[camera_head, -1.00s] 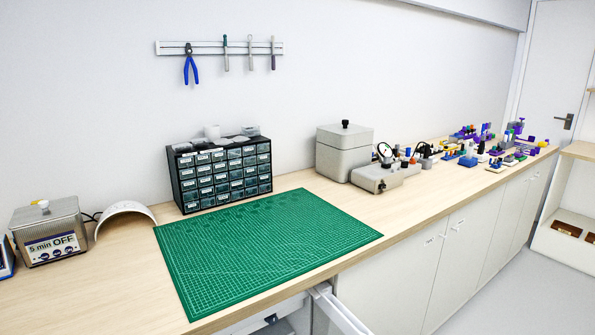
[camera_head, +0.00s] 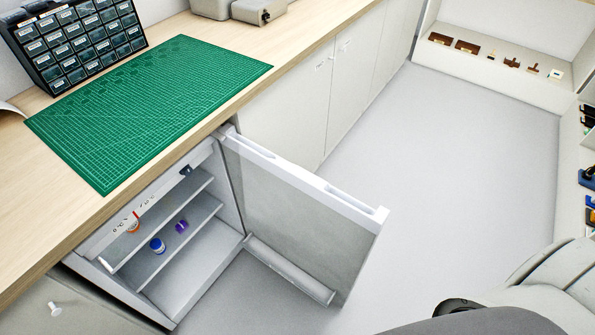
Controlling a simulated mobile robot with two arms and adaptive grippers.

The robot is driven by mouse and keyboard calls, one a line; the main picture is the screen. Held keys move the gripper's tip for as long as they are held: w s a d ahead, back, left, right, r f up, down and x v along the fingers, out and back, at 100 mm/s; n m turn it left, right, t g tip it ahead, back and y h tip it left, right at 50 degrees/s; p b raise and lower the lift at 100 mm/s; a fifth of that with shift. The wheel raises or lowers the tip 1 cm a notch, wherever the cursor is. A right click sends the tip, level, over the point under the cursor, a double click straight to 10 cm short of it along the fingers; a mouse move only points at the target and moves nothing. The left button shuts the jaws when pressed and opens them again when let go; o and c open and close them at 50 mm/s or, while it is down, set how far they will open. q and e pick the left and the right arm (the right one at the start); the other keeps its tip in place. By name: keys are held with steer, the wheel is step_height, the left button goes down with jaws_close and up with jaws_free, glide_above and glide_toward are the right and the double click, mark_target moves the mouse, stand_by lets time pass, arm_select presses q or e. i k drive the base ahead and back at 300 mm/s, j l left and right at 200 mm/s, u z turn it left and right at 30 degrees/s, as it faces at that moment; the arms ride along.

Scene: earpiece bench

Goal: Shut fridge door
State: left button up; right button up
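The fridge (camera_head: 153,312) is built in under the bench, below the green mat. Its door (camera_head: 287,212) stands wide open, swung out into the room from a hinge on the right side of the opening. A slot-like grip shows along the door's top edge, and a shelf (camera_head: 290,270) sits low on its inner face. Inside the fridge, a blue-capped jar (camera_head: 158,245), a purple item (camera_head: 182,226) and an orange-red item (camera_head: 133,225) rest on the shelves. Neither gripper is in view; a grey part at the lower right looks like my own body.
The wooden bench (camera_head: 40,235) with the green cutting mat (camera_head: 150,105) and the drawer cabinet (camera_head: 75,45) runs above the fridge. White cupboards (camera_head: 310,85) continue to the right. Grey floor (camera_head: 450,170) is clear beyond the door. Shelving (camera_head: 530,87) stands at the far right.

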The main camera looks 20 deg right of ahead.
mark_target(321, 238)
steer(key=k+l, duration=0.1)
steer(key=l, duration=0.5)
steer(key=k+l, duration=0.1)
steer(key=l, duration=0.5)
steer(key=k+l, duration=0.15)
steer(key=l, duration=0.45)
steer(key=z, duration=0.05)
